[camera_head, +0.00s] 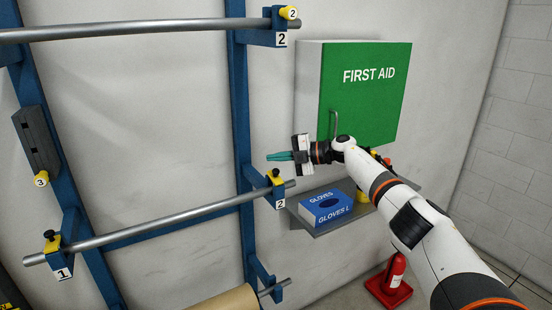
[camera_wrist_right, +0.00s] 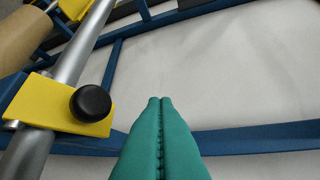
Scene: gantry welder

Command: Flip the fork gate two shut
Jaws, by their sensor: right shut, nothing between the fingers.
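A yellow gate with a black knob (camera_head: 275,177) sits on the lower right fork, whose white plate (camera_head: 280,204) reads 2. In the right wrist view the yellow gate (camera_wrist_right: 75,105) lies across the grey bar (camera_wrist_right: 70,65), covering part of it, with its black knob (camera_wrist_right: 90,103) facing up. My right gripper (camera_head: 270,156) has its teal fingers shut and empty, just above this gate in the head view. In the right wrist view the shut fingertips (camera_wrist_right: 160,102) point past the gate, to the right of its knob, with a visible gap. My left gripper is not in view.
A second bar (camera_head: 140,30) runs above, ending at another fork (camera_head: 281,39) marked 2. The fork (camera_head: 62,272) marked 1 holds the lower bar's left end. A green first aid cabinet (camera_head: 365,95) and a shelf with a blue gloves box (camera_head: 326,207) stand close to my right arm.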

